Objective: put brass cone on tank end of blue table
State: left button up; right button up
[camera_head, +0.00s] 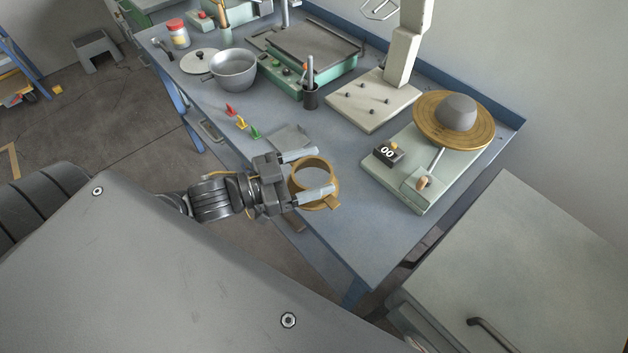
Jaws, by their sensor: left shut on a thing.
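The brass cone (329,164) is a short, open, yellow-brown ring-like piece with a small tab at its lower right. My left gripper (325,171) is shut on it, with one grey finger at its far side and one across its near side. The cone is over the front part of the blue table (362,225), close to the front edge. I cannot tell whether it touches the top. No tank is clearly recognisable on the table. My right gripper is not in view.
A grey plate (291,137) lies just behind the gripper, beside small red, yellow and green cones (241,123). A grey pot (233,72) and black pen cup (310,97) stand farther back. The near right corner is bare.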

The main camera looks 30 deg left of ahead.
pick_arm(q)
jog(key=w+a+f, duration=0.1)
jog(key=w+f, duration=0.1)
jog(key=w+a+f, duration=0.1)
jog(key=w+f, duration=0.3)
jog(key=shift+a+f, duration=0.15)
jog(key=shift+a, duration=0.25)
notch_tip(320, 180, down, 3)
jog(key=shift+f, duration=0.15)
jog(key=o, duration=1.4)
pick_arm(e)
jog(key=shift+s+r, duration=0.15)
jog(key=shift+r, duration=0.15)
pick_arm(q)
jog(key=b+v, duration=0.1)
jog(key=v, duration=1.1)
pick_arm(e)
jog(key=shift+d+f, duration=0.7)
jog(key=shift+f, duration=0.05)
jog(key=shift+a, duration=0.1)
